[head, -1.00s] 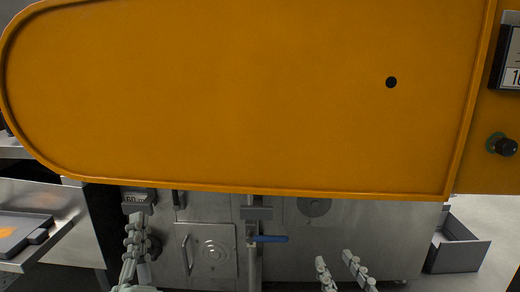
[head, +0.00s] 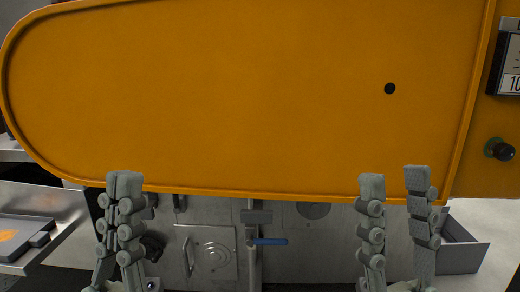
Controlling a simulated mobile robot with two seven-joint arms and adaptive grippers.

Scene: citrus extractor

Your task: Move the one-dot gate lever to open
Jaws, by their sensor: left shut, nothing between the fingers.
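A blue-handled lever (head: 268,242) sticks out to the right from a vertical grey pipe (head: 252,268) below the orange panel. I see no dot mark on it, and I cannot tell whether it is the one-dot gate lever. My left gripper (head: 124,186) is shut and empty, fingers up, in front of the panel's lower left edge, left of the lever and apart from it. My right gripper (head: 395,182) is open and empty, fingers up, in front of the panel's lower right, right of the lever. No lever marked with one dot shows clearly.
The large orange panel (head: 230,100), with one black round spot (head: 390,88), fills the upper view. A black knob (head: 502,149) is at right. A steel hatch (head: 207,252) is below. A grey bin (head: 462,245) stands lower right and a steel tray (head: 45,225) lower left.

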